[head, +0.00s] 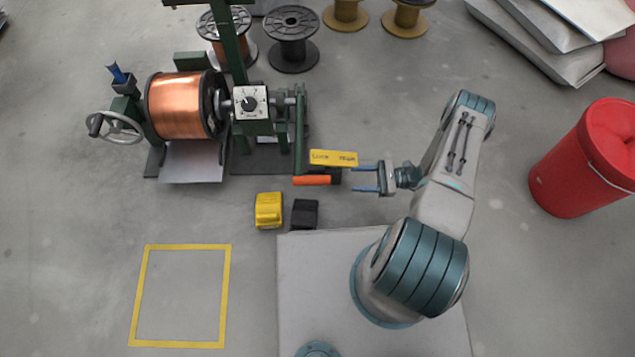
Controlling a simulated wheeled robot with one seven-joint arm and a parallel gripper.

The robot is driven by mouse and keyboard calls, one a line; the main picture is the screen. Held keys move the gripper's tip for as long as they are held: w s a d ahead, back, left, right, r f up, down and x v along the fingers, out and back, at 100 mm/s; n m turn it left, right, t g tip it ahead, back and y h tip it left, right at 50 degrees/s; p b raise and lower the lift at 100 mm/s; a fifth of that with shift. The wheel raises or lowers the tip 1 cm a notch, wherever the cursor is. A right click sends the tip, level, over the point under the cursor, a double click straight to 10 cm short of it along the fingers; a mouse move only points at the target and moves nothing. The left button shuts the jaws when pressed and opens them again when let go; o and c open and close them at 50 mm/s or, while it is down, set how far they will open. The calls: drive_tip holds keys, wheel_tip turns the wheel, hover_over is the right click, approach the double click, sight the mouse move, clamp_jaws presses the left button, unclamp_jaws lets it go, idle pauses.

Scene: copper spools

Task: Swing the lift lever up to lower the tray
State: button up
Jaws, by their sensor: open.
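A lever with an orange grip (312,180) sticks out near the lower right of the green winding machine, low and roughly level in the picture. A yellow tag (333,158) with dark lettering, too small to read surely, sits just above it. My gripper (355,179) is open and empty, with its two blue fingers pointing left. It is just right of the lever's dark end, with a small gap in the picture; I cannot tell their relative heights. A grey tray plate (192,163) lies under the copper spool (180,106); its height above the floor is hard to tell.
A yellow pedal-like block (268,210) and a black one (305,213) stand below the lever. A handwheel (117,127) is at the machine's left. Loose spools (292,38) stand behind. The yellow floor square (141,296) is empty.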

sight(317, 180)
drive_tip(key=a, duration=0.4)
drive_tip(key=a+b, duration=0.1)
drive_tip(key=a, duration=0.4)
drive_tip(key=a+b, duration=0.1)
drive_tip(key=a, duration=0.3)
drive_tip(key=shift+w+a, duration=0.25)
drive_tip(key=shift+a, duration=0.15)
